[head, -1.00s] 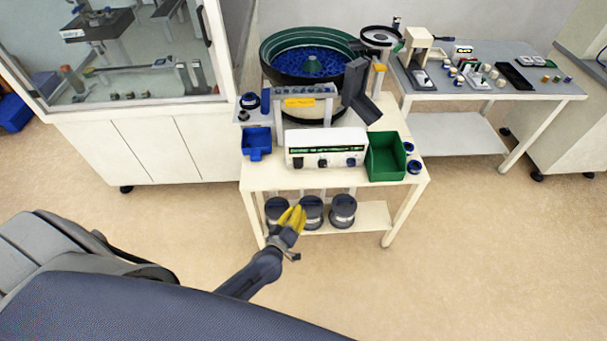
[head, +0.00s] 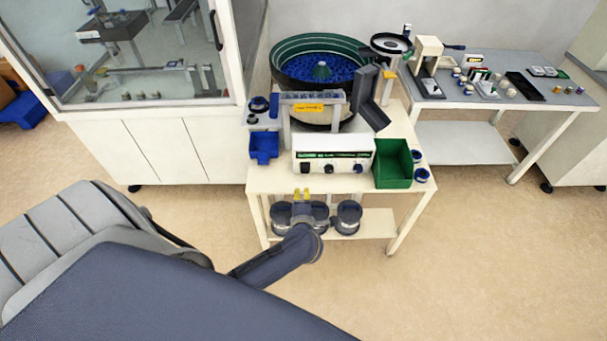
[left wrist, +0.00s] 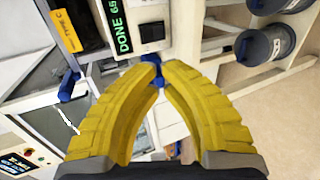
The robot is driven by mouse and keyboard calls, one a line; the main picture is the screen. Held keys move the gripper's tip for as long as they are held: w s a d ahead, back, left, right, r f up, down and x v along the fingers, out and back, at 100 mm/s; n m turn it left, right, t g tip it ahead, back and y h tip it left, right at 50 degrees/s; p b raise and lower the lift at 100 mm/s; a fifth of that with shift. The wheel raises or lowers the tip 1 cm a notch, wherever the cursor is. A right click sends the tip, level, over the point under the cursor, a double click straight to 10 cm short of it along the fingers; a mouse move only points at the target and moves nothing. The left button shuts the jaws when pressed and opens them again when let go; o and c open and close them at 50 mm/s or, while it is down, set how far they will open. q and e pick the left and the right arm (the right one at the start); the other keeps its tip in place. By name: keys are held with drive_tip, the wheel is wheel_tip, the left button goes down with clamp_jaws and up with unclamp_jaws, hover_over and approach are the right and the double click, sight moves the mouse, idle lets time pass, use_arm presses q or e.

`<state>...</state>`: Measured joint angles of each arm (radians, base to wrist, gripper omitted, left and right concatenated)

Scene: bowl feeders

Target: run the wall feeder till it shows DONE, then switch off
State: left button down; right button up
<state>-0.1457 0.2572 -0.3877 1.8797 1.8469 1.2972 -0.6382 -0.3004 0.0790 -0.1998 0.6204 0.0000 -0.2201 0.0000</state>
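The wall feeder is a round bowl (head: 322,65) with a green rim and many small blue parts inside. Its white control box (head: 334,165) stands in front on the cream table, with dark controls along its front. In the left wrist view the box's green display (left wrist: 122,28) reads DONE, followed by cut-off characters. A dark rocker switch (left wrist: 152,32) sits beside the display. My left gripper (head: 302,194) is just in front of the table, below the box. Its yellow fingers (left wrist: 159,68) nearly meet at the tips, holding nothing that I can make out. My right gripper is out of view.
A blue bin (head: 264,146) stands left of the box and a green bin (head: 393,165) right of it. Several grey canisters (head: 348,217) stand on the lower shelf behind my gripper. A glass-fronted cabinet (head: 150,150) is at left, a grey-topped table (head: 545,95) at right.

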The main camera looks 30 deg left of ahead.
sight(305, 169)
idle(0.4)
use_arm(q)
drive_tip(key=x, duration=1.4)
